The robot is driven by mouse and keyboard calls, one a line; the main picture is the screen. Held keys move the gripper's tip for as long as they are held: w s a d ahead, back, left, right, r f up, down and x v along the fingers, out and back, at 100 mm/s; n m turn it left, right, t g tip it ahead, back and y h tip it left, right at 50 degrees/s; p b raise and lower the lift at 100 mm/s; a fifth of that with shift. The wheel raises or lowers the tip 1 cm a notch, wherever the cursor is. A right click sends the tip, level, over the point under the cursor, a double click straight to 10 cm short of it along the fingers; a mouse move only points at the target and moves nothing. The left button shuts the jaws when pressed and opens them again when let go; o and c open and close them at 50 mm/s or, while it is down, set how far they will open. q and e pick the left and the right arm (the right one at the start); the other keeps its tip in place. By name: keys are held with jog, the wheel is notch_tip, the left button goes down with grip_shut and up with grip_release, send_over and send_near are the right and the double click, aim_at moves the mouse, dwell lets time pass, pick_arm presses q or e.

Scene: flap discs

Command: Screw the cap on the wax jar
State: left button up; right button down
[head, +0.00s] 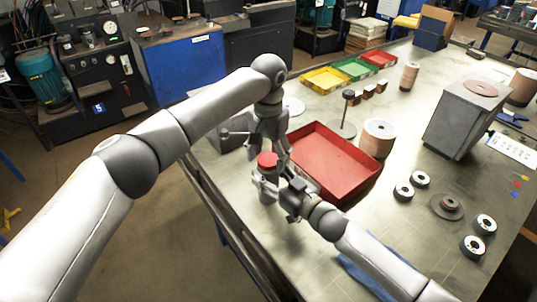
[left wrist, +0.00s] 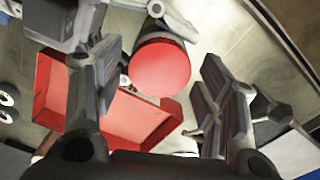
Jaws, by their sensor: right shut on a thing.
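The wax jar (head: 268,187) is a grey cylinder standing upright near the table's left edge. The red cap (head: 267,160) sits on top of it; I cannot tell how far it is threaded. My right gripper (head: 277,188) is shut around the jar's side from the right. My left gripper (head: 274,147) points down just above the cap, partly hiding its surroundings. In the left wrist view its two fingers (left wrist: 162,82) are spread wide, with the round red cap top (left wrist: 160,66) beyond and between them, untouched. The jar's body is mostly hidden under the cap there.
A red tray (head: 372,186) lies just right of the jar. A spool (head: 379,138), a thin stand (head: 346,113) and a grey box (head: 462,118) stand farther back. Several small rolls (head: 419,179) lie at right. A blue cloth (head: 357,272) lies near the right arm.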

dwell(0.3)
pick_arm(q)
notch_tip(320, 180, up, 12)
dwell(0.5)
pick_arm(e)
jog(key=c, duration=0.5)
grip_release()
jog(key=shift+c, duration=0.2)
jog(key=shift+d, duration=0.1)
jog(key=v, duration=1.1)
jog(key=shift+s+d, duration=0.1)
jog(key=shift+s, duration=0.05)
jog(key=shift+s+d, duration=0.2)
